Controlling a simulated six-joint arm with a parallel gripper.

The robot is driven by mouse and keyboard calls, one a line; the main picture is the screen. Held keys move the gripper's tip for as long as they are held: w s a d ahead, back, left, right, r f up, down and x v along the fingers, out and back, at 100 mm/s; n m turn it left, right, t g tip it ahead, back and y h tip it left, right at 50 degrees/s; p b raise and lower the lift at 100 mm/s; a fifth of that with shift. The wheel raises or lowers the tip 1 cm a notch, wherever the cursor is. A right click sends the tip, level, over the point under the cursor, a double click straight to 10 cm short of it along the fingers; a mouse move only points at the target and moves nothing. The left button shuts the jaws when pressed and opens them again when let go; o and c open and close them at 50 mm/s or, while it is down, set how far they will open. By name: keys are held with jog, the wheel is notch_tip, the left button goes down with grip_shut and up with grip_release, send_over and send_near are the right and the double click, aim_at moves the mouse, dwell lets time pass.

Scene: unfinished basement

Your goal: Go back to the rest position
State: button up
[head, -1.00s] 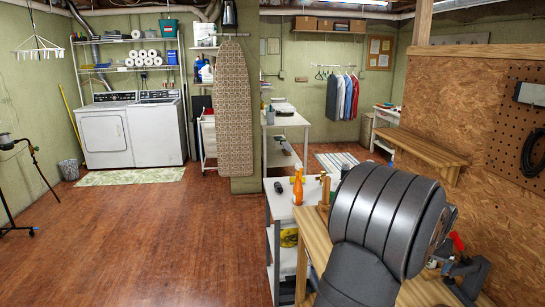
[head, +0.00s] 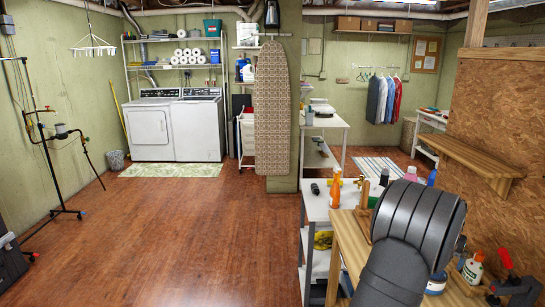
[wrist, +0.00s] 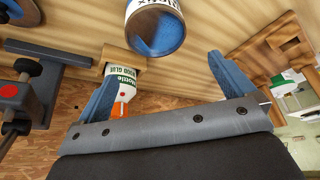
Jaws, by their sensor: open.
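My gripper (wrist: 164,62) is open in the wrist view, with its two blue fingers spread wide and nothing between them. A can with a blue end (wrist: 155,30) shows beyond the fingertips, apart from them. A white glue bottle with an orange cap (wrist: 118,88) shows beside the left finger, partly hidden by it. In the head view my dark arm (head: 418,225) rises over the wooden workbench (head: 350,245). The gripper itself is hidden there.
A red-handled clamp (head: 512,282) is at the bench's right; the glue bottle (head: 473,269) stands beside it. An orange bottle (head: 335,188) and other bottles stand behind the bench. A wooden panel wall (head: 500,130) rises at right. The floor (head: 200,240) is open at left.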

jog(key=shift+f, duration=1.45)
jog(key=shift+s+d+r+m, duration=0.1)
jog(key=shift+s+r+m, duration=0.15)
jog(key=shift+m, duration=0.05)
jog(key=s+r+m+y, duration=0.1)
jog(key=s+r+m, duration=0.9)
jog(key=m, duration=0.4)
jog(key=s+n+g+y, duration=0.25)
jog(key=s+n, duration=0.35)
jog(key=s, duration=0.4)
jog(key=shift+g, duration=0.35)
notch_tip(320, 180, down, 9)
jog(key=shift+s+f, duration=0.15)
notch_tip(320, 180, up, 10)
jog(key=shift+r, duration=0.1)
